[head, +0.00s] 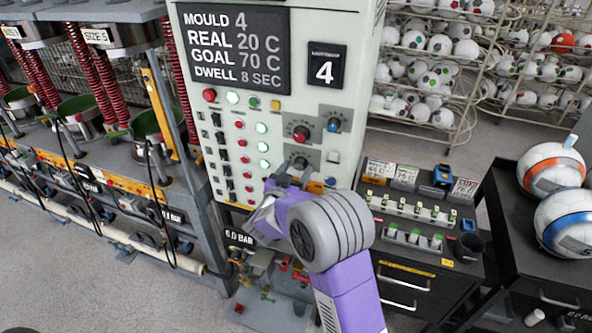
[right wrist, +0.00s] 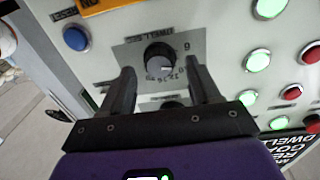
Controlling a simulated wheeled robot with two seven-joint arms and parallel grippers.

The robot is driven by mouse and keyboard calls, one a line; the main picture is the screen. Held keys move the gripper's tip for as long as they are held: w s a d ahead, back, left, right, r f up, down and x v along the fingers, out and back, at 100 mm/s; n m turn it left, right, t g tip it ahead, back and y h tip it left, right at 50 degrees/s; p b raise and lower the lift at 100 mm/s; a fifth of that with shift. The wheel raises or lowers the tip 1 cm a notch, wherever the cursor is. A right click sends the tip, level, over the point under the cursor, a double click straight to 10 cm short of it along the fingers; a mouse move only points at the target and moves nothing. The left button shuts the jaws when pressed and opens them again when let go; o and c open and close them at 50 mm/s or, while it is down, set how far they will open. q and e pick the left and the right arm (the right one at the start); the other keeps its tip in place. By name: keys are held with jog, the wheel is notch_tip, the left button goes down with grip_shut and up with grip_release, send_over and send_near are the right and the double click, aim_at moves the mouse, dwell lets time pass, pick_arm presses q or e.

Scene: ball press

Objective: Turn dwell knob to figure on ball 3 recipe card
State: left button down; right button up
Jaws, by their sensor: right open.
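The dwell knob is a black knob (right wrist: 160,57) on a grey dial plate with printed figures; its label is upside down and hard to read in the right wrist view. In the head view it is the lower dial (head: 301,163) on the pale control panel. My right gripper (right wrist: 162,72) is open, its two dark fingers on either side of the knob, pointing at the panel; contact cannot be told. It also shows in the head view (head: 287,181), just below the dial. Recipe cards (head: 380,168) stand on the dark cabinet; their figures are too small to read. My left gripper is not in view.
The panel's display (head: 236,47) reads mould 4, real 20 C, goal 70 C, dwell 8 sec. An upper dial (head: 301,133), a blue knob (head: 334,125) and lit green buttons (head: 261,128) are close by. Balls (head: 552,168) lie at right.

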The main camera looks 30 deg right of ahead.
jog(key=shift+w+d, duration=0.1)
jog(key=shift+d, duration=0.05)
jog(key=shift+c, duration=0.4)
jog(key=c, duration=1)
jog(key=shift+o, duration=0.2)
jog(key=shift+f+m+b, duration=0.15)
jog(key=shift+m+b, duration=0.65)
jog(key=shift+b, duration=0.2)
jog(key=m+b, duration=0.6)
jog(key=shift+m+y+b, duration=0.3)
jog(key=shift+m+b, duration=1.3)
jog(key=shift+b, duration=0.1)
